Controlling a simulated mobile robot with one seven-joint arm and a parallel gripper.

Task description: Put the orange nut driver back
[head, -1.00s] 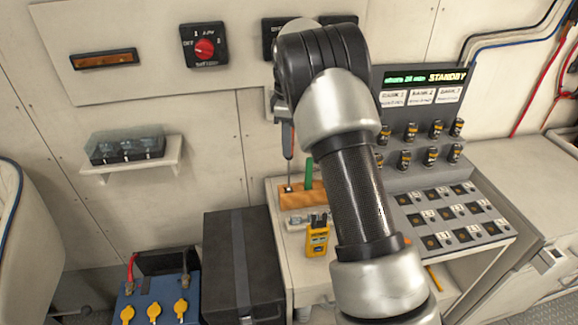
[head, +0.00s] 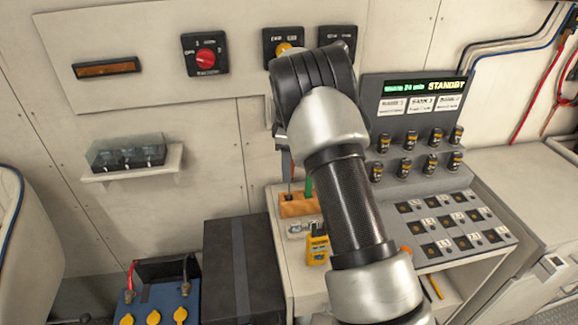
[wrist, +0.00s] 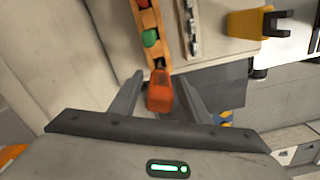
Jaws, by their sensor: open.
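The orange nut driver (wrist: 160,92) shows its handle between the two fingers of my open gripper (wrist: 163,98) in the wrist view. Gaps show beside the handle. The handle is at the near end of a wooden rack (wrist: 172,45), which also holds a green-handled tool (wrist: 150,38). In the head view the rack (head: 298,209) stands on the bench, with the green handle (head: 308,187) in it. A thin shaft (head: 290,186) stands at the rack's left end, below my gripper. My arm hides most of the gripper and the orange handle there.
A yellow meter (head: 317,250) and a small metal part (head: 299,229) lie in front of the rack. A black case (head: 240,265) and a blue battery (head: 155,303) stand to the left. A sloped switch panel (head: 445,225) is at the right.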

